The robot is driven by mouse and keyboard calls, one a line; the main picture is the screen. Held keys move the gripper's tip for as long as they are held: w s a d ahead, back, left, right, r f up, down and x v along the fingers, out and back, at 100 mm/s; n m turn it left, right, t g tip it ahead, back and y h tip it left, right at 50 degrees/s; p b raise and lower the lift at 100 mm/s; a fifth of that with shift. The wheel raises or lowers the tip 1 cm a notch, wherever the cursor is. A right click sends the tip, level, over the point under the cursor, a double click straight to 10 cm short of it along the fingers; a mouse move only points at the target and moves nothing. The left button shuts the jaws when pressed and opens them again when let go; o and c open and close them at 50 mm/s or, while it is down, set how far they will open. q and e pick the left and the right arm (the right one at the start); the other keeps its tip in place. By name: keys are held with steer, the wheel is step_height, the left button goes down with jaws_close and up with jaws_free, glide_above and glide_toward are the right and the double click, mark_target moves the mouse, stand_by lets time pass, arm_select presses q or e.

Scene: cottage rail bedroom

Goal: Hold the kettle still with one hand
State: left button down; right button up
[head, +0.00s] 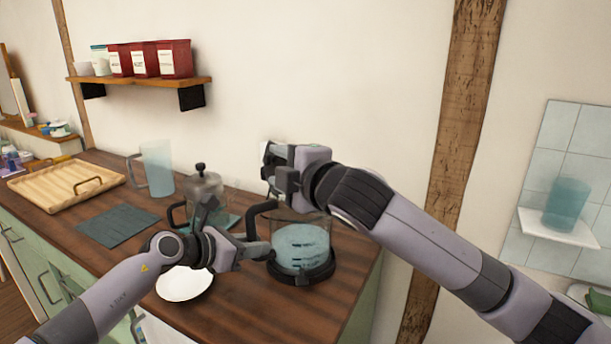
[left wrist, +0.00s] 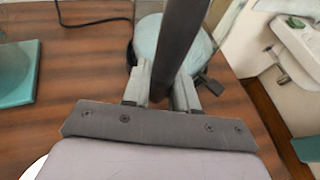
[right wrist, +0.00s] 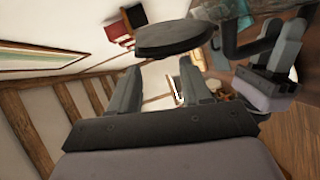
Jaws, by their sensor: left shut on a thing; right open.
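The glass kettle (head: 303,243) holds bluish water and stands upright on its black base (head: 303,274) near the right end of the counter. My left gripper (head: 262,248) is shut on the kettle's black handle (head: 257,208); the handle runs between its fingers in the left wrist view (left wrist: 183,40). My right gripper (head: 276,166) is open above the kettle. In the right wrist view, a dark round disc (right wrist: 178,39), which looks like the kettle's lid, lies just beyond the open fingers. The right gripper and forearm hide the kettle's top in the head view.
A glass press (head: 204,188) stands on a teal mat behind my left gripper. A white plate (head: 184,284) lies in front. A pitcher (head: 158,168), a dark cloth (head: 117,226) and a wooden tray (head: 62,184) are further left. A shelf (head: 140,80) holds red canisters.

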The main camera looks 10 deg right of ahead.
steer(key=v, duration=0.8)
steer(key=shift+s, duration=0.1)
arm_select(q)
steer(key=c, duration=0.8)
jaws_free()
steer(key=shift+a, duration=0.1)
